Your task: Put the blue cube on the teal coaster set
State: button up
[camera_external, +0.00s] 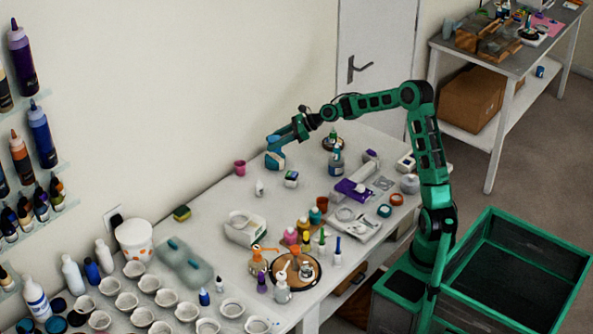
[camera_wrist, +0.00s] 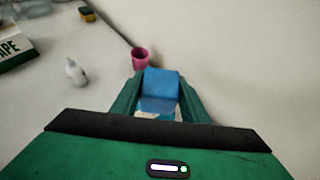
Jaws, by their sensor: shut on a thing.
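My gripper (camera_wrist: 160,90) points down and to the left and is shut on the blue cube (camera_wrist: 161,82), which sits between its two green fingers. In the external view my gripper (camera_external: 278,139) is near the wall side of the table, with the blue cube (camera_external: 271,138) partly visible at its tip. A teal-and-white object, which looks like the teal coaster set (camera_external: 275,160), is directly below. A sliver of teal and white (camera_wrist: 160,116) shows between the fingers in the wrist view, mostly hidden. I cannot tell whether the cube touches it.
A pink cup (camera_external: 239,167) stands just left of my gripper, and a small white bottle (camera_external: 259,188) stands nearer the front. A small multicoloured block (camera_external: 291,179) and a blue-and-white bottle (camera_external: 336,161) are to the right. Bare table lies left of the cup.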

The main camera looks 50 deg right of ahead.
jog(key=shift+f, duration=1.85)
jog(key=o, duration=1.1)
jog(key=shift+f, duration=0.1)
jog(key=shift+o, duration=0.2)
jog(key=v, duration=1.2)
jog(key=shift+s, duration=0.1)
